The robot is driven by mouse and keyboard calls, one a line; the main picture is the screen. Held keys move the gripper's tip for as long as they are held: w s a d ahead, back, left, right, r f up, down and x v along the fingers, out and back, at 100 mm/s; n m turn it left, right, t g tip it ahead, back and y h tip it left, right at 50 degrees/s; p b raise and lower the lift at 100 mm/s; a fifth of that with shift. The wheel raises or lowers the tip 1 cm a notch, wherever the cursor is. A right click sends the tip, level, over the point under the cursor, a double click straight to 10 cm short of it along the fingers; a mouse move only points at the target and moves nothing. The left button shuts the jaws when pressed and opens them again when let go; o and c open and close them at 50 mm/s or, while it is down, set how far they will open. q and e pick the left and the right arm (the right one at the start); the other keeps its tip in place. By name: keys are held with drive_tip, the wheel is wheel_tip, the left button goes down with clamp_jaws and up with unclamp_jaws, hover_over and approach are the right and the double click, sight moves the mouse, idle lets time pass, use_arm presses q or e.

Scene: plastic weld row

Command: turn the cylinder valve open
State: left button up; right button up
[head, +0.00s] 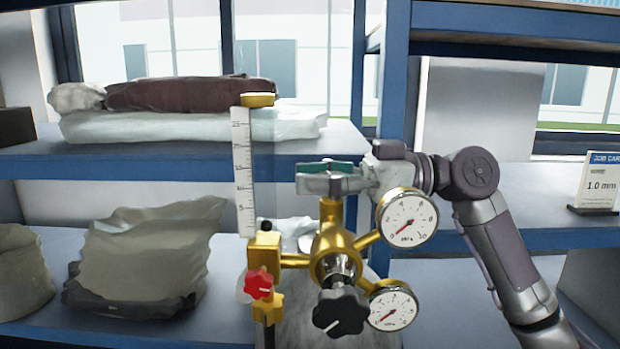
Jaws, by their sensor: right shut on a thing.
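The gas cylinder (298,330) stands low in the middle, mostly hidden behind a brass regulator (327,240). A green valve handwheel (322,167) sits at the top of the brass fittings. My right gripper (325,180) comes in from the right and is shut on the green handwheel, which shows above and between its fingers. Two round gauges, an upper one (407,218) and a lower one (392,307), sit on the right of the regulator. A black knob (340,312) faces me below. A flow tube with a scale (242,172) and a red knob (259,283) stand at left. My left gripper is not in view.
Blue-framed shelves (185,169) stand behind, with a dark wrapped roll (190,94), white bags and a crumpled sack (145,255). A job card (598,183) stands on the right shelf. My right arm fills the space right of the gauges.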

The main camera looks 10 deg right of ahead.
drive_tip(key=n+g, duration=0.2)
drive_tip(key=g, duration=0.1)
drive_tip(key=n+g, duration=0.1)
drive_tip(key=g, duration=0.1)
drive_tip(key=shift+s+r, duration=0.1)
drive_tip(key=shift+s, duration=0.25)
drive_tip(key=shift+s+d+n+g+h+p, duration=0.15)
drive_tip(key=shift+n+g+h+p, duration=0.15)
drive_tip(key=shift+n+g, duration=0.7)
drive_tip(key=shift+s+n+g+h+p, duration=0.2)
drive_tip(key=shift+n+g+h, duration=0.3)
drive_tip(key=shift+g, duration=0.8)
drive_tip(key=o, duration=1)
drive_tip(key=shift+d, duration=0.1)
drive_tip(key=shift+o, duration=0.2)
drive_tip(key=shift+w+d, duration=0.1)
drive_tip(key=v, duration=1.2)
